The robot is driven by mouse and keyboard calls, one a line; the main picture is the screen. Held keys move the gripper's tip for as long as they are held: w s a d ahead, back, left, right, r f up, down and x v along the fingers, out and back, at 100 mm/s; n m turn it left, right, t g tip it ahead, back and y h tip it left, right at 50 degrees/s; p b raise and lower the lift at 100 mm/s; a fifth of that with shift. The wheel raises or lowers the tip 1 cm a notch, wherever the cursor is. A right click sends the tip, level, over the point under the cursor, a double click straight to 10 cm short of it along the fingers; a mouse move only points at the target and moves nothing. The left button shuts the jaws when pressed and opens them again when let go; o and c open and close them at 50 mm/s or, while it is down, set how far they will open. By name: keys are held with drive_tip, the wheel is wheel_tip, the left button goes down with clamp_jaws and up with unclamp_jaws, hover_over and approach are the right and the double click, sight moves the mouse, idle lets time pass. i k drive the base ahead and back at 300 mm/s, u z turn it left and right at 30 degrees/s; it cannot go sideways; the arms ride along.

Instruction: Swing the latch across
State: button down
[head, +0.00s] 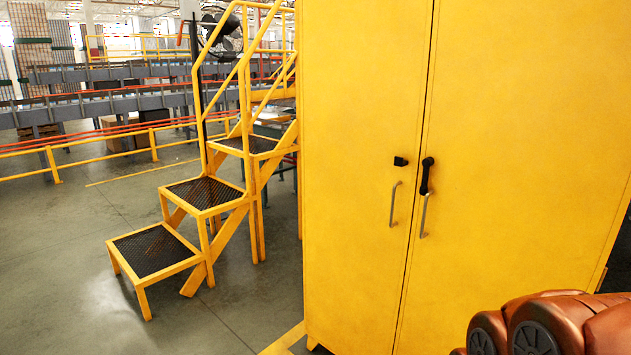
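The latch (427,175) is a black lever on the right door of a tall yellow cabinet (365,80). It hangs roughly upright, just right of the seam between the doors. A small black catch (400,161) sits on the left door, left of the seam, apart from the latch. Below them are two silver bar handles, one on the left door (393,204) and one on the right door (423,215). Both doors look closed. Part of my copper-coloured arm shows at the bottom right; my gripper is out of view.
A yellow step ladder (204,193) with black treads and a railing stands left of the cabinet. Yellow rails (100,160) and conveyors (130,103) run behind it. Grey floor (60,260) at the lower left is clear. The cabinet front is unobstructed around the latch.

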sight(427, 163)
drive_tip(key=z, duration=0.55)
drive_tip(key=i, duration=0.6)
drive_tip(key=u, duration=2.05)
